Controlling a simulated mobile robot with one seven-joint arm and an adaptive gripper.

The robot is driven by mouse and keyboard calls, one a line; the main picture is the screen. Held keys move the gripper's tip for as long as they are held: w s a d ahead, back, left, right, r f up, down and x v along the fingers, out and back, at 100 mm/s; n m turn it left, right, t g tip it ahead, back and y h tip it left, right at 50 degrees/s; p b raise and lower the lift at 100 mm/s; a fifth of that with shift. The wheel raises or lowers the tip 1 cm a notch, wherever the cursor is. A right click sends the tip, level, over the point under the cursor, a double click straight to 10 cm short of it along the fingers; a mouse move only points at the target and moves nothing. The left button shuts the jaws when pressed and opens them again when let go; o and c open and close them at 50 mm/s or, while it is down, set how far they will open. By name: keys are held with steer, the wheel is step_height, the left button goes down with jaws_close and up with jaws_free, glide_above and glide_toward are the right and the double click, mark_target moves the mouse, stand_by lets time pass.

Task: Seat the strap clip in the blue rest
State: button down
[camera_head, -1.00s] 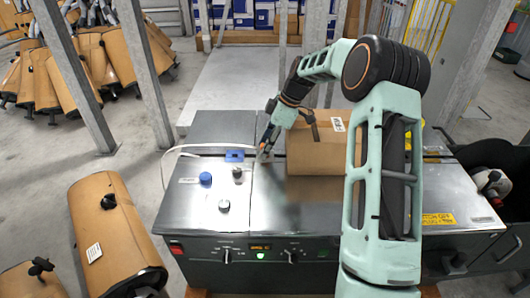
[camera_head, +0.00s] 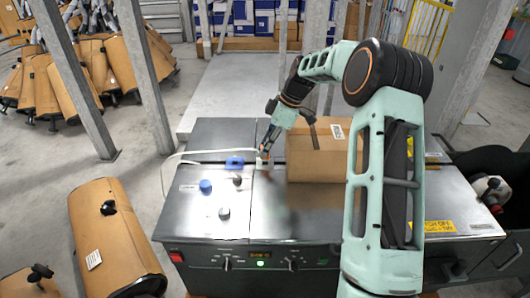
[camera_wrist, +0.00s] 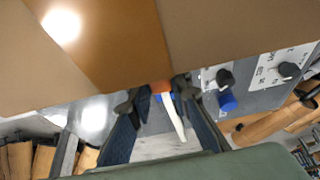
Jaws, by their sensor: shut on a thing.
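My gripper (camera_head: 265,155) is low over the bench top and shut on a small orange piece with a white strap, which I take for the strap clip (camera_wrist: 160,87). The white strap (camera_wrist: 174,118) hangs from between the fingers in the wrist view. In the head view a white strap (camera_head: 172,158) loops from the bench's left edge towards my gripper. The blue rest (camera_head: 234,162) lies on the bench just left of my gripper, apart from it. A bit of blue shows behind the fingers in the wrist view, but I cannot tell what it is.
A brown muffler box (camera_head: 322,155) stands close right of my gripper and fills the top of the wrist view. A blue knob (camera_head: 206,186) and two dark knobs sit in front of the rest. Mufflers (camera_head: 112,235) lie on the floor at left.

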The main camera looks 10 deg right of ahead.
step_height(320, 180, up, 8)
steer(key=shift+f+p, duration=0.15)
steer(key=shift+p, duration=0.55)
steer(key=shift+a, duration=0.1)
